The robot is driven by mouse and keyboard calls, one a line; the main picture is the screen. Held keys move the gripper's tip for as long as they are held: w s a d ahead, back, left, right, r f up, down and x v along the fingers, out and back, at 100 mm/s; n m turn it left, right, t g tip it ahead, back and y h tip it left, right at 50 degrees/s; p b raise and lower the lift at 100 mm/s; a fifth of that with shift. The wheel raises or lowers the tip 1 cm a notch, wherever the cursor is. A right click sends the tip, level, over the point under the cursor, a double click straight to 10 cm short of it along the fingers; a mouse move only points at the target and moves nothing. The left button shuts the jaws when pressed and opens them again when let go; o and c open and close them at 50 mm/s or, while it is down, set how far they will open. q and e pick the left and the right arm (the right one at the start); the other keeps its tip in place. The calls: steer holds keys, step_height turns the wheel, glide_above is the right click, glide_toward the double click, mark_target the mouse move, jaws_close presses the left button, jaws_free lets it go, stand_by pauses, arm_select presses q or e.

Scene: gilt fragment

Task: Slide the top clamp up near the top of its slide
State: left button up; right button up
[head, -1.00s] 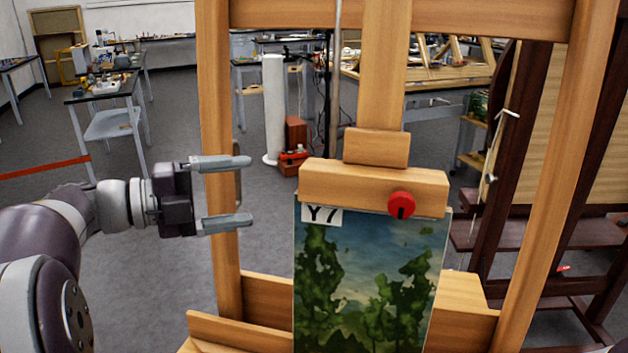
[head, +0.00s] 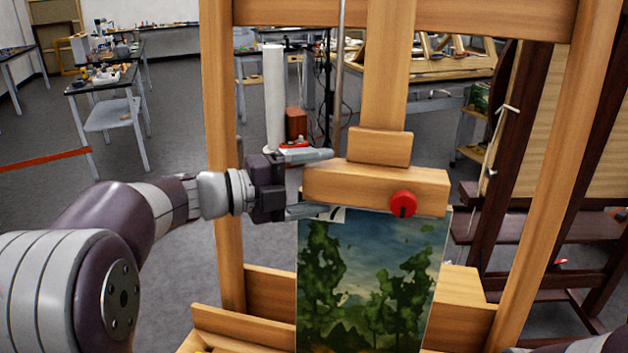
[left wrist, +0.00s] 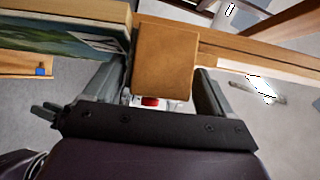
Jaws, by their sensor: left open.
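The top clamp (head: 350,183) is a wooden block with a red knob (head: 402,203) on its front, resting at the top edge of a painting (head: 370,285). A smaller wooden block (head: 379,147) sits just above it on the vertical wooden slide (head: 385,75). My left gripper (head: 322,183) is open at the clamp's left end, one finger above it and one below. In the left wrist view the clamp's end (left wrist: 165,62) shows between the two open fingers. The lower finger covers part of the painting's label. My right gripper is not in view.
The easel's left post (head: 222,150) stands behind my left wrist, and its crossbar (head: 400,14) runs above. The lower ledge (head: 240,330) is below. A dark easel (head: 505,150) stands at the right. Tables stand farther back.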

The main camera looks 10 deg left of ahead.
arm_select(q)
steer(key=c, duration=1.3)
step_height(320, 180, up, 14)
steer(key=w+p, duration=0.2)
steer(key=p, duration=0.7)
steer(key=shift+f, duration=0.2)
steer(key=o, duration=1.3)
steer(key=shift+s+f, duration=0.1)
steer(key=shift+a, duration=0.1)
